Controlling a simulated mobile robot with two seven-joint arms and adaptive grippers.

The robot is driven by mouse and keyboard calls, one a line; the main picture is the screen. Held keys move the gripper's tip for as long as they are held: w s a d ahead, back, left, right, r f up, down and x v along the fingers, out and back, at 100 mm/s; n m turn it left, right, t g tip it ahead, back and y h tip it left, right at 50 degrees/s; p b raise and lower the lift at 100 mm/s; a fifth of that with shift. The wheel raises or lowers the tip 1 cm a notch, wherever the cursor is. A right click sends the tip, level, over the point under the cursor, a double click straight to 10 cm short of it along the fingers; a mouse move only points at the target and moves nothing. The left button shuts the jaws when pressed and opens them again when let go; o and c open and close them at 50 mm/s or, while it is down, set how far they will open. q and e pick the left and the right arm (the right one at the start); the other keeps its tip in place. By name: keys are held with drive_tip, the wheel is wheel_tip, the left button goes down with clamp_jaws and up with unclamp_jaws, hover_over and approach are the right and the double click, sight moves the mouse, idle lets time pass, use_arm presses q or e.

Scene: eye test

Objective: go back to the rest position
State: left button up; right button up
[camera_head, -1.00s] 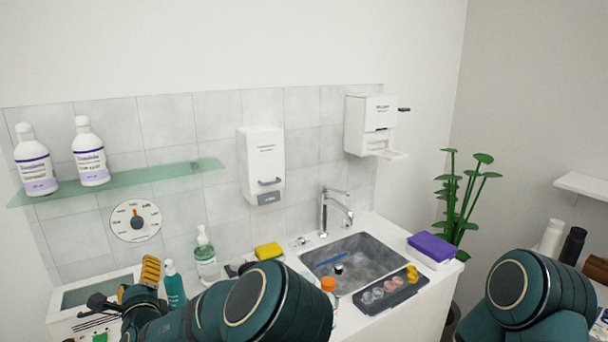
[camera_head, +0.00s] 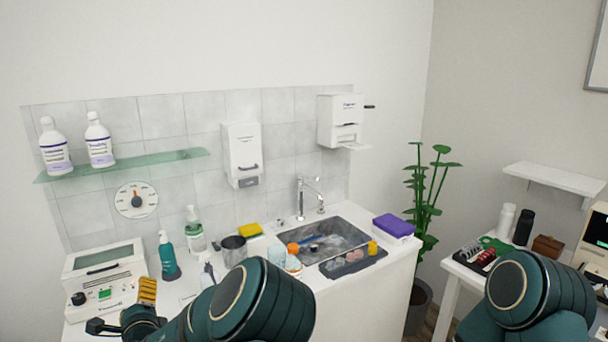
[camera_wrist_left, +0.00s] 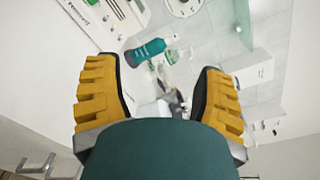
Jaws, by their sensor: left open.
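My left gripper (camera_head: 146,292) shows at the lower left of the head view, in front of the white counter (camera_head: 372,290). Its yellow ridged finger is seen there; the other finger is hard to make out. In the left wrist view the gripper (camera_wrist_left: 158,76) is open, its two yellow fingers wide apart. I see nothing held between them; counter items show beyond the gap. My right arm shows at the lower right of the head view, but its gripper is out of the picture.
Near the left gripper are a white device (camera_head: 104,272), a teal bottle (camera_head: 168,258), a clear pump bottle (camera_head: 195,236) and a metal cup (camera_head: 233,251). Further right is the sink (camera_head: 345,222). A plant (camera_head: 427,190) stands between the counter and a table at right.

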use_arm(q)
drive_tip(key=f+n+g, duration=0.1)
drive_tip(key=f, duration=0.2)
drive_tip(key=s+f+n+g, duration=0.1)
drive_tip(key=f, duration=0.2)
drive_tip(key=a+f+n+g, duration=0.1)
drive_tip(key=f, duration=0.3)
drive_tip(key=shift+s+f+n+h, duration=0.1)
drive_tip(key=shift+s+n+h, duration=0.2)
drive_tip(key=shift+s+h, duration=0.1)
drive_tip(key=s+d+f+n+g+h, duration=0.2)
drive_tip(key=s+d+f+n+g, duration=0.15)
drive_tip(key=s+d+f, duration=0.35)
drive_tip(key=s+d+f+n+g+h, duration=0.25)
drive_tip(key=s+f+n, duration=0.2)
drive_tip(key=f, duration=0.55)
drive_tip(key=s+d+n+g+h, duration=0.2)
drive_tip(key=s+d+n+h, duration=0.1)
drive_tip(key=d, duration=0.6)
drive_tip(key=s+d+n+g+h, duration=0.2)
drive_tip(key=s+d+n+h, duration=0.2)
drive_tip(key=d, duration=0.6)
drive_tip(key=s+n, duration=0.2)
drive_tip(key=shift+s+r+n, duration=0.3)
drive_tip(key=shift+r, duration=0.05)
drive_tip(key=shift+h, duration=0.25)
